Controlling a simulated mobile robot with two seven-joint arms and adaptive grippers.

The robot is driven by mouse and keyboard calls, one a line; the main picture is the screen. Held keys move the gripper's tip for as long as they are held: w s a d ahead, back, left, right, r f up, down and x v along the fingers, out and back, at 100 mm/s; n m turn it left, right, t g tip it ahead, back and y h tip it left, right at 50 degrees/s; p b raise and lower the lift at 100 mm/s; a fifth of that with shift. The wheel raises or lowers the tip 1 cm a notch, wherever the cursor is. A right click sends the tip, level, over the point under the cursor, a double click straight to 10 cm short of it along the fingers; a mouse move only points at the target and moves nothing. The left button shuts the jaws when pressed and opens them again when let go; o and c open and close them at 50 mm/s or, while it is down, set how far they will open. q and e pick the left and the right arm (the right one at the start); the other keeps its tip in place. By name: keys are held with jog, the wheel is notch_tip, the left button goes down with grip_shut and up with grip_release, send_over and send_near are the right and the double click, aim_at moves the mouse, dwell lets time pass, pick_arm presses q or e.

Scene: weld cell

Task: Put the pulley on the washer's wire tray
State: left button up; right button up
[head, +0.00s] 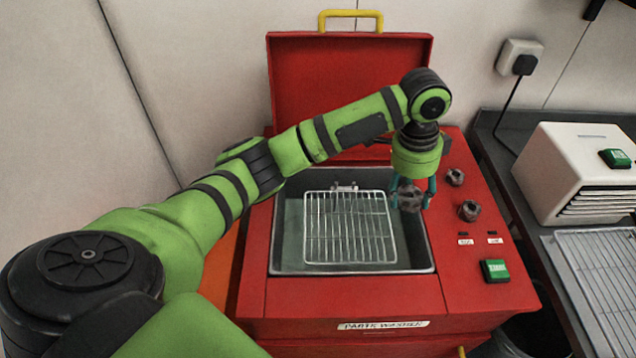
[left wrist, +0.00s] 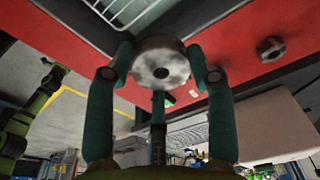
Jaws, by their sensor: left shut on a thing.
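The pulley (head: 411,199), a grey, mottled round part, is held in my left gripper (head: 411,188). In the left wrist view the pulley (left wrist: 161,64) shows its round face with a dark centre hole, between the teal fingers of my left gripper (left wrist: 160,75). The washer's wire tray (head: 350,229) lies in the sunken basin of the red parts washer (head: 350,310). In the head view my left gripper and the pulley appear over the basin's right side, right of the tray. A corner of the wire tray (left wrist: 120,10) shows at the top of the left wrist view. My right gripper is not seen.
The washer's red lid (head: 345,85) stands open behind the basin. Two dark knobs (head: 468,210) and a green button (head: 495,271) sit on the right panel. A white box (head: 570,175) and another wire rack (head: 605,285) stand on the bench at right.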

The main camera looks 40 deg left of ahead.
pick_arm(q)
jog(key=shift+s+f, duration=0.1)
jog(key=shift+s, duration=0.2)
jog(key=p, duration=0.4)
send_over(348, 224)
notch_tip(348, 224, down, 7)
jog(key=shift+a+r, duration=0.1)
notch_tip(348, 224, down, 4)
jog(key=shift+r+p, duration=0.1)
jog(key=shift+p, duration=0.2)
jog(key=shift+f, duration=0.2)
jog(key=o, duration=1.5)
jog(key=shift+f, duration=0.15)
jog(key=shift+s, duration=0.1)
jog(key=shift+a+r, duration=0.1)
jog(key=shift+r, duration=0.25)
notch_tip(348, 224, up, 12)
jog(key=a+b, duration=0.1)
jog(key=shift+s+f+b, duration=0.2)
jog(key=shift+s+b, duration=0.1)
jog(key=shift+b, duration=0.05)
